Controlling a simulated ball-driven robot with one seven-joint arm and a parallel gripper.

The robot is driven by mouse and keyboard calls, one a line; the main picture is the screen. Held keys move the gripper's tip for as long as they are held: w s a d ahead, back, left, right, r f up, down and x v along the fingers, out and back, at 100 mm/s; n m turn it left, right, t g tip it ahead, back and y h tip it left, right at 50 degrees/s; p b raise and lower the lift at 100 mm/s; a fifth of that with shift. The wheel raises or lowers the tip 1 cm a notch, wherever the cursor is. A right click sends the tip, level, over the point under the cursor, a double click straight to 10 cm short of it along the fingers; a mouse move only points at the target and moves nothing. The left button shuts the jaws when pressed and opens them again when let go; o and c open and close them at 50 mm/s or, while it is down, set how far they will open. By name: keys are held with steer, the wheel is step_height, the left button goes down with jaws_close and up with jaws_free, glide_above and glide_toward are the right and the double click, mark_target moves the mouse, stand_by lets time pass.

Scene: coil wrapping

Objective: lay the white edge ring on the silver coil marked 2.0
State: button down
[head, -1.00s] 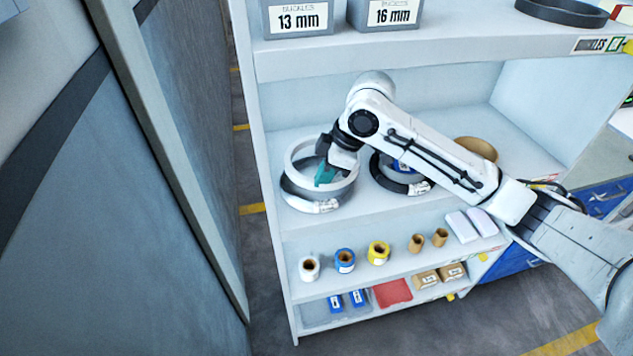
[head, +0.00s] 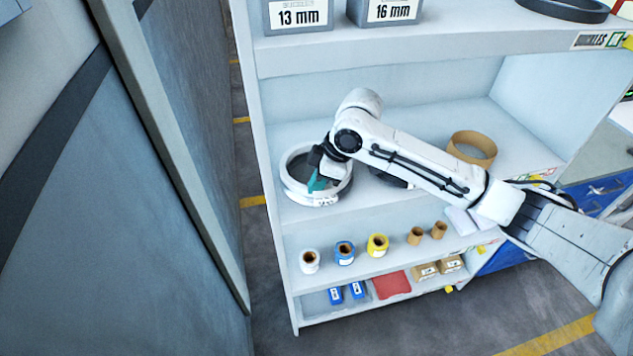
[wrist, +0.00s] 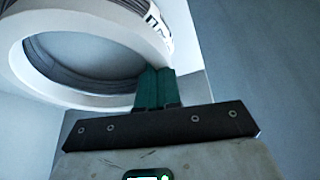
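The white edge ring (head: 294,158) lies level over a coil (head: 316,200) on the left of the shelf. It looks seated on or very close above the coil; I cannot tell whether they touch all round. The coil's white label shows at the front, its marking too small to read. My gripper (head: 318,183), with teal fingers, is shut on the front of the ring's rim. In the wrist view the fingers (wrist: 156,88) meet the rim of the ring (wrist: 110,18), and grey strands of the coil (wrist: 60,68) show through its opening.
A dark coil (head: 390,179) stands just right, mostly hidden behind my arm. A brown ring (head: 472,147) lies further right. Small rolls, including a yellow one (head: 377,245), stand on the shelf below. Labelled bins (head: 298,16) stand on the shelf above.

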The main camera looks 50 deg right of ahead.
steer(key=shift+f, duration=0.3)
steer(key=c, duration=1.3)
jaws_free()
steer(key=shift+c, duration=0.2)
steer(key=shift+r+p, duration=0.3)
steer(key=shift+r, duration=0.3)
steer(key=v, duration=0.1)
steer(key=b+v, duration=0.1)
steer(key=v, duration=0.3)
steer(key=shift+s+d+f+b, duration=0.1)
steer(key=shift+s+d+b, duration=0.2)
steer(key=shift+s+d, duration=0.15)
steer(key=s+d+b, duration=0.2)
steer(key=s+d, duration=0.5)
steer(key=s, duration=0.1)
steer(key=shift+s, duration=0.15)
